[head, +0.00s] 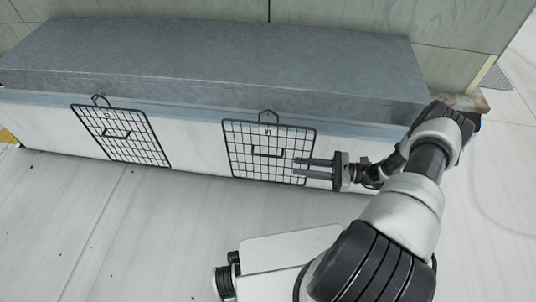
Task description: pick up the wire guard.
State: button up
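Two black wire guards show on the pale front face of a long cooler (220,61). The left wire guard (121,147) and the right wire guard (268,172) each have a top loop, a small pale tag too small to read surely, and a bracket-shaped handle near the middle. My gripper (296,167) is open, its two dark fingers apart and pointing left. In the picture the fingertips overlap the right edge of the right guard, below and right of its handle. I cannot tell whether they touch it. Nothing shows between the fingers.
The cooler's grey lid (220,55) overhangs above the guards. A panelled wall (380,18) stands behind it. The light floor (130,230) in front is mostly clear, with small dark specks. A brownish block (468,102) sits at the cooler's right end.

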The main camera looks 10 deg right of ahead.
aim_at(282, 164)
jog(key=x, duration=0.7)
jog(key=shift+a+r, duration=0.1)
jog(key=shift+a, duration=0.05)
grip_shut()
dwell(1.3)
